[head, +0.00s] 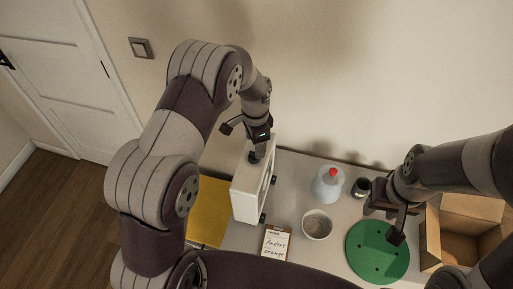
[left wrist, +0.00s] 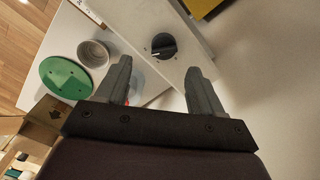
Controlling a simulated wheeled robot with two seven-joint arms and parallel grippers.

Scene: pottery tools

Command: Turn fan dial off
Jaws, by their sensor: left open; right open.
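The fan (head: 246,188) is a white box standing upright on the table, left of the middle in the head view. Its black round dial (left wrist: 163,46) shows in the left wrist view on a pale face of the fan (left wrist: 185,24), with a light pointer mark. My left gripper (head: 243,141) is open above the top of the fan; its fingers (left wrist: 157,70) point toward the dial, which lies ahead of and between them, apparently untouched. In the head view the dial is hidden by my left gripper. My right gripper (head: 383,223) is open and empty over the green disc (head: 372,262).
A white bottle with a red top (head: 328,187), a bowl (head: 317,225), a dark cup (head: 361,187) and a labelled card (head: 274,243) are right of the fan. A cardboard box (head: 462,235) stands at the right. A yellow sheet (head: 208,212) lies left of the fan.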

